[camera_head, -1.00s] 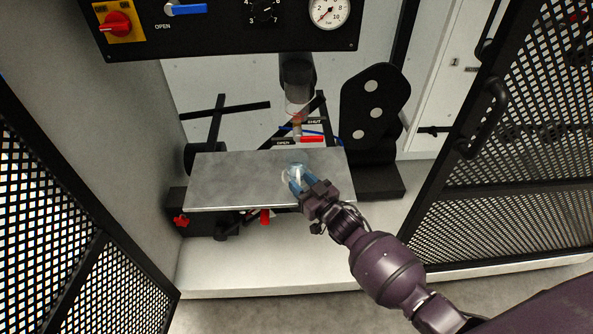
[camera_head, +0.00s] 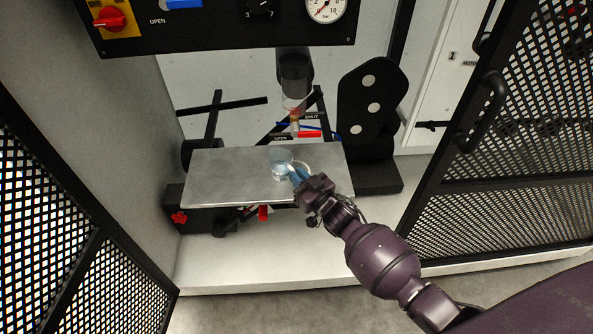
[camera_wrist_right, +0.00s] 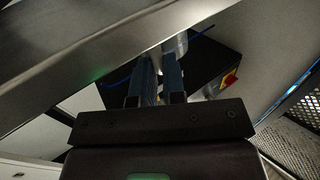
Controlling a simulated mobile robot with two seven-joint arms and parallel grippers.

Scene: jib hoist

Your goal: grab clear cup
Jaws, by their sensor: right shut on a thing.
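The clear cup (camera_head: 282,166) is a see-through, bluish vessel over the right-middle of the grey metal plate (camera_head: 225,175). A pale rounded outline, perhaps its handle, shows just right of it. My right gripper (camera_head: 295,174) reaches in from the lower right, its blue fingers shut on the cup at its right side. I cannot tell whether the cup rests on the plate or is slightly raised. In the right wrist view the blue fingers (camera_wrist_right: 158,78) are close together, and what lies between them is hard to make out. My left gripper is not in view.
A black panel with a gauge (camera_head: 326,8) and red knob (camera_head: 110,18) hangs above. A pipe (camera_head: 295,75) comes down behind the plate, near a red lever (camera_head: 310,134). A black bracket (camera_head: 372,105) stands right. Mesh doors (camera_head: 490,150) flank the space. The plate's left half is clear.

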